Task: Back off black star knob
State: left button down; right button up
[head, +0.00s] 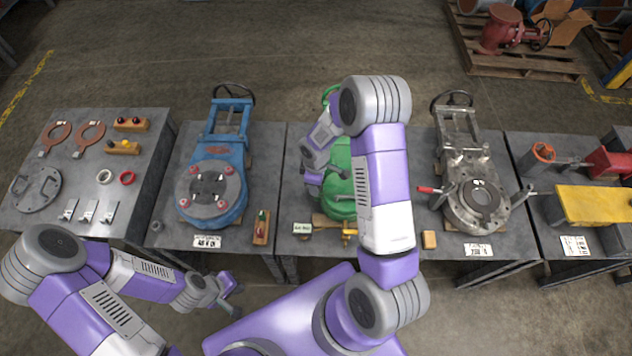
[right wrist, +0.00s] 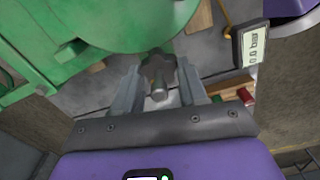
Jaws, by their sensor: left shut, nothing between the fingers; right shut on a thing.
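The green valve (head: 340,190) sits on the middle bench, partly hidden behind my right arm in the head view. In the right wrist view its green body (right wrist: 125,25) fills the top left. My right gripper (right wrist: 158,82) is shut on the dark star knob (right wrist: 157,70), just below the edge of the green body. The knob's lobes are partly hidden between the fingers. In the head view my right gripper is small beside the green valve, and the knob cannot be made out. My left gripper (head: 229,290) is shut and empty, in front of the benches.
A gauge reading 0.0 bar (right wrist: 252,45) is right of the knob. A blue valve (head: 212,175) stands to the left and a grey valve (head: 470,165) to the right.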

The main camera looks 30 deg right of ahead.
jog(key=shift+n, duration=0.3)
jog(key=o, duration=1.1)
jog(key=shift+c, duration=0.2)
jog(key=shift+r, duration=0.1)
notch_tip(320, 180, up, 7)
jog(key=shift+r+p, duration=0.2)
jog(key=shift+p, duration=0.55)
